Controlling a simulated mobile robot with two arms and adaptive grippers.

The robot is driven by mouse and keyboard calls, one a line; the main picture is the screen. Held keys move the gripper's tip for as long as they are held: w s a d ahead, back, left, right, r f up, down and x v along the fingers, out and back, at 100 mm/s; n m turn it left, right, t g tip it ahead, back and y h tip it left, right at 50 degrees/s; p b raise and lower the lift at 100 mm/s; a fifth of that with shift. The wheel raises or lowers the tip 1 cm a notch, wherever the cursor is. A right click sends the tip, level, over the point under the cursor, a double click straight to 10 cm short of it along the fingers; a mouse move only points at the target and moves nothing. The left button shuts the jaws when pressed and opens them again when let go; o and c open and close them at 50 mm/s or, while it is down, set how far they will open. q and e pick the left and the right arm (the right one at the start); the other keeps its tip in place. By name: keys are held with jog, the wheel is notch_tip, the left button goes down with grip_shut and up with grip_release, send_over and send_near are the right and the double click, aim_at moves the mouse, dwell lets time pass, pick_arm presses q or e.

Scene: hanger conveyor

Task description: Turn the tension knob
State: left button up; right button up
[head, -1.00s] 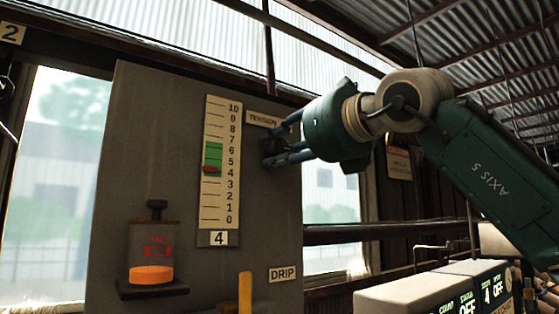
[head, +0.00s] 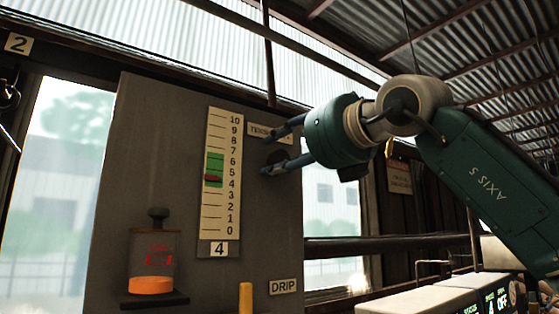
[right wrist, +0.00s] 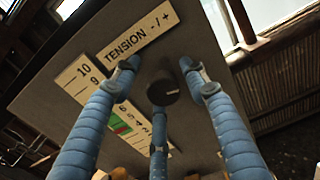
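The tension knob (right wrist: 163,92) is a dark round knob with a light mark, below the "TENSION - / +" label (right wrist: 138,38) in the right wrist view. My right gripper (right wrist: 163,84) has its three blue fingers spread around the knob, with visible gaps at the two upper fingertips; contact of the lower finger is unclear. In the head view the right gripper (head: 270,152) reaches the panel from the right, and its fingers flank the dark knob (head: 279,157). My left gripper is not in view.
A grey panel (head: 140,130) carries the gauge, a cup with orange contents (head: 151,285) on a small shelf, a yellow handle (head: 245,298) and a "DRIP" label (head: 283,286). Boxes with lit displays (head: 440,300) stand at lower right.

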jog(key=shift+f, duration=0.2)
jog(key=v, duration=1.2)
jog(key=shift+r, duration=0.1)
